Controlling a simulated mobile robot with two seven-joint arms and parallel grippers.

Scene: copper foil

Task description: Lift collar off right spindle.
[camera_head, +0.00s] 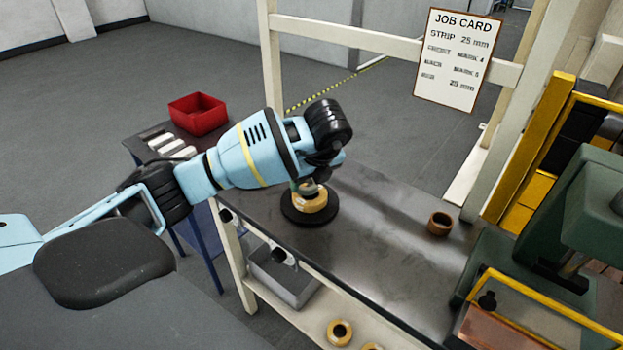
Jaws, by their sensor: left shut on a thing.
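My left gripper (309,183) reaches down over a tan roll (314,202) on a round black base (296,216) on the metal bench. The gripper is shut on a small greyish piece at the roll's centre, which looks like the collar (308,189). The wrist hides most of the fingers and the spindle. I cannot tell whether the collar is clear of the spindle. A brown ring-shaped roll (439,223) stands apart on the bench to the right. My right gripper is not in view.
A green machine with yellow guards (588,205) stands at the right. A job card (457,58) hangs on the cream frame behind the bench (385,240). A red bin (198,114) is on a side table. Tape rolls (339,332) and a grey bin (284,278) sit on the lower shelf.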

